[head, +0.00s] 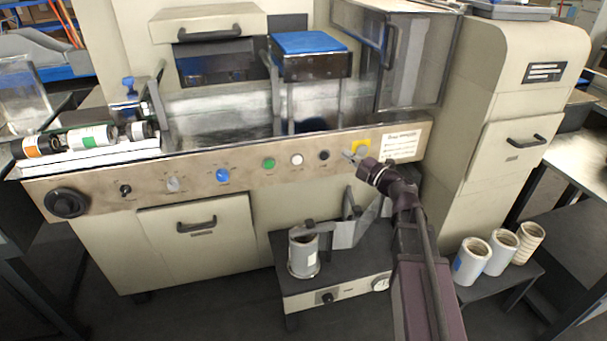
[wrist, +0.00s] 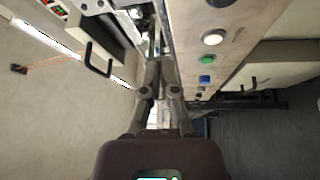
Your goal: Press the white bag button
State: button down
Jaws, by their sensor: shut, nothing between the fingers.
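The white button (head: 296,159) is a small round button on the machine's front panel (head: 240,172), between a green button (head: 269,163) and a black one (head: 324,155). In the wrist view the white button (wrist: 213,38) shows at upper right, above the green button (wrist: 207,59) and a blue knob (wrist: 204,80). My gripper (head: 348,155) is shut and empty. In the head view its tips appear right of the white and black buttons, near a yellow-backed button (head: 362,146). In the wrist view my gripper (wrist: 161,62) is left of the white button and apart from it.
Several rolls stand on a low table (head: 500,285) at right. A blue-topped unit (head: 308,43) rises behind the panel. Bottles or rolls lie at far left.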

jog(key=s+a+f+n+g+y+b, duration=0.2)
jog(key=s+f+n+g+b, duration=0.1)
jog(key=f+n+g, duration=0.1)
notch_tip(320, 180, down, 2)
jog(key=shift+s+a+f+n+g, duration=0.25)
jog(key=shift+n+g, duration=0.05)
jog(key=shift+g, duration=0.5)
jog(key=shift+a, duration=0.1)
send_near(294, 161)
jog(key=s+a, duration=0.1)
jog(key=a, duration=0.3)
jog(key=w, duration=0.1)
jog(key=w+a, duration=0.1)
jog(key=shift+w+a+f, duration=0.15)
jog(key=shift+w+a, duration=0.1)
jog(key=shift+w, duration=0.1)
jog(key=shift+w+a, duration=0.25)
jog(key=shift+w, duration=0.35)
